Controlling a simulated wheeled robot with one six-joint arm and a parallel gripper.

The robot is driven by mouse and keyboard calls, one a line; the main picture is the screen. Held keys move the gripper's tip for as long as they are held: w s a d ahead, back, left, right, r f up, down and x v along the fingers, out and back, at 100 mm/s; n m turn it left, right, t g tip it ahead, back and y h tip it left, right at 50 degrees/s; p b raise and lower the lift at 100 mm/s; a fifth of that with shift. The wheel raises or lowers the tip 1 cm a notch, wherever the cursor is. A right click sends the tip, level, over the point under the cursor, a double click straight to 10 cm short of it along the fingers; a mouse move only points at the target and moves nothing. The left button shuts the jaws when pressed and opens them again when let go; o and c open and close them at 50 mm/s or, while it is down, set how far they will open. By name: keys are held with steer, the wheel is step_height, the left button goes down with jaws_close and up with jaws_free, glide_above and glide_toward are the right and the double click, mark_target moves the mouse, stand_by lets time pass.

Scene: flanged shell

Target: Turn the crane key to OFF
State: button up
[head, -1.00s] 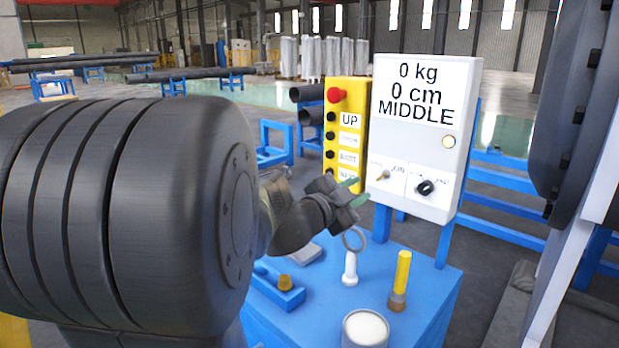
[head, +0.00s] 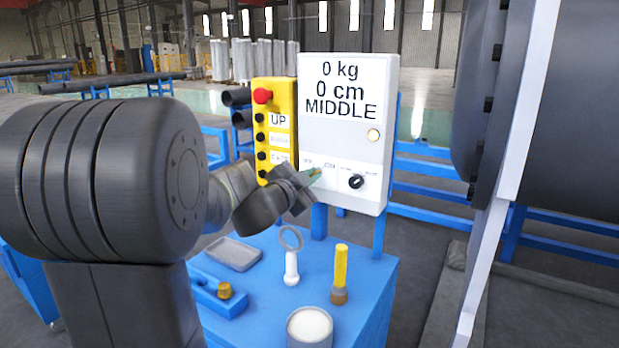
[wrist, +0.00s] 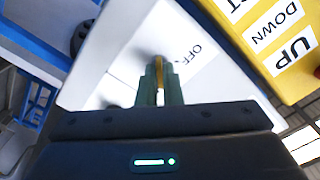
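The crane key (wrist: 159,72) is a thin brass-coloured piece on the front of the white control box (head: 345,135), at its lower left. In the wrist view an OFF label (wrist: 190,55) is beside it. My gripper (wrist: 163,75) has its two green fingers close together, one on each side of the key, with the key between them. In the head view my gripper (head: 314,173) is at the box face and mostly hides the key. An ON label (head: 330,167) shows just right of the fingertips.
A yellow button panel (head: 273,130) stands left of the box. Below, a blue table (head: 262,290) holds a ring-topped white piece (head: 291,262), a yellow-handled tool (head: 340,270) and a can (head: 310,328).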

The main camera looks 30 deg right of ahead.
steer(key=shift+r+p, duration=0.1)
steer(key=shift+p, duration=0.25)
jaws_close()
steer(key=shift+w+n+p, duration=0.1)
steer(key=shift+n+p, duration=8.2)
steer(key=shift+n, duration=0.6)
steer(key=o, duration=0.6)
jaws_free()
steer(key=shift+c, duration=0.2)
steer(key=shift+a, duration=0.1)
